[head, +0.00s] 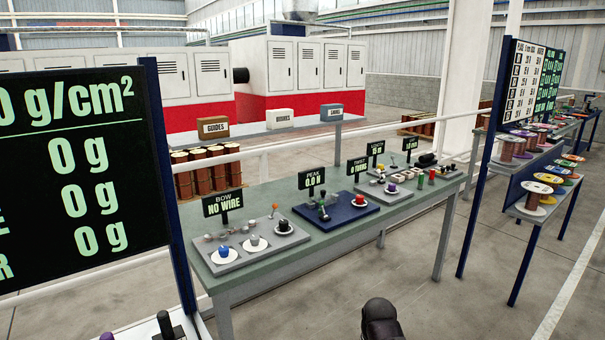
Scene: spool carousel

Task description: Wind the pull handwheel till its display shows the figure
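No part in view is clearly labelled as the pull handwheel. A display (312,177) on the bench reads "PEAK 0.0 N". Below it lies a dark blue plate (338,217) with a small upright device (322,207) and a red knob on a white disc (359,201). These are too small to tell if either is a handwheel. My gripper is not clearly in view. A rounded dark part (381,320) at the bottom edge may belong to my arm.
The green bench (290,255) also carries displays reading "BOW NO WIRE" (223,202) and "TWIST 0 TURNS" (357,166). A large board (80,170) on the left shows "0 g/cm²" and several "0 g" lines. Spool shelves (540,210) stand right. Floor between is clear.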

